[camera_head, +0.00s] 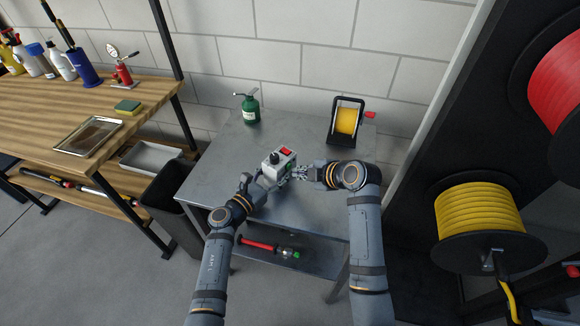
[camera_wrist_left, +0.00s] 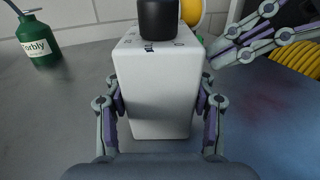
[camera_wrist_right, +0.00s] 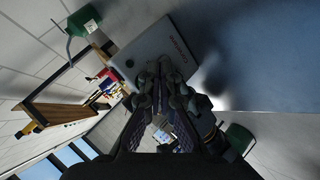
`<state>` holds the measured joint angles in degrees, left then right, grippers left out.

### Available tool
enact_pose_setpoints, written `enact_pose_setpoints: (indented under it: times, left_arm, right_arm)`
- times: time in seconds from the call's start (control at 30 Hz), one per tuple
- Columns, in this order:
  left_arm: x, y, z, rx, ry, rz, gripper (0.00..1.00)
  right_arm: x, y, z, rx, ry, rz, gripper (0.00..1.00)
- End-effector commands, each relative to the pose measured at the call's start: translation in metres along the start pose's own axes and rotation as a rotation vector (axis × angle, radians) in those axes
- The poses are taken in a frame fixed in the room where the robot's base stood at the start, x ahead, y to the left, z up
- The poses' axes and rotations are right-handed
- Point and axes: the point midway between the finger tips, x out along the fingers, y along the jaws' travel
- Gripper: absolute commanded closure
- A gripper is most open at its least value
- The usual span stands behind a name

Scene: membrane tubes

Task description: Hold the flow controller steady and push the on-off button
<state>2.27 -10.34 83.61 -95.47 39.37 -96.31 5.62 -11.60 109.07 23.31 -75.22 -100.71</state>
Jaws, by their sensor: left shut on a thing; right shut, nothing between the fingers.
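My right gripper (camera_head: 298,173) is shut and empty close to the box's right side. In the right wrist view its closed fingertips (camera_wrist_right: 165,70) overlap the box's face (camera_wrist_right: 150,45); contact is unclear.
A green oil can (camera_head: 250,108) stands at the table's back left, and a yellow reel (camera_head: 347,121) at the back right. A lower shelf holds a red-handled tool (camera_head: 262,245). A black bin (camera_head: 170,205) is left of the table. Table space behind the controller is free.

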Motion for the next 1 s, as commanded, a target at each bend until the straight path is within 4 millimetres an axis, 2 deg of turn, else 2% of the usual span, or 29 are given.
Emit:
enact_pose_setpoints:
  times: [0.03, 1.0]
  left_arm:
    - [0.0, 0.0, -0.0001, 0.0, 0.0, 0.0, 0.88]
    - [0.0, 0.0001, -0.0001, 0.0, 0.0, 0.0, 0.88]
  right_arm:
    - [0.0008, 0.0094, -0.0101, 0.005, 0.019, 0.017, 1.0]
    - [0.0076, 0.0129, -0.014, 0.005, 0.019, 0.017, 1.0]
